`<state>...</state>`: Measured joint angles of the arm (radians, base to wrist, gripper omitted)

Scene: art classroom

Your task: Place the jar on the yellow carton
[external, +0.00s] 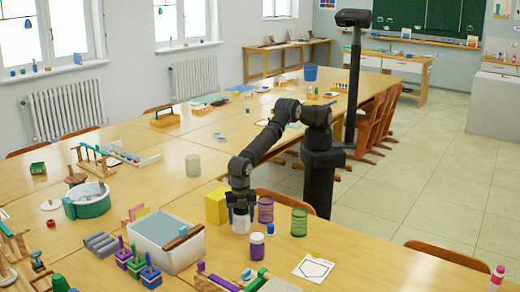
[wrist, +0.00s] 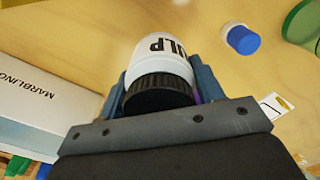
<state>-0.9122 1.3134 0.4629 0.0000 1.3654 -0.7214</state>
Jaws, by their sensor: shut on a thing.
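My gripper (external: 240,208) is shut on a white jar (external: 241,224) with a black lid, and points downward with it. In the wrist view the jar (wrist: 162,62) sits between the fingers (wrist: 160,90), its lid toward me and part of a black-lettered label showing. I cannot tell whether the jar's base touches the table. The yellow carton (external: 216,206) stands on the table just left of and behind the gripper in the external view. The arm is close to it and may hide its right side.
A white marbling tray (external: 168,236) stands left of the gripper. A purple-labelled jar (external: 257,246) stands close in front of it. Purple (external: 265,209) and green (external: 299,222) mesh cups stand to the right. A small blue-capped bottle (external: 270,229) is nearby.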

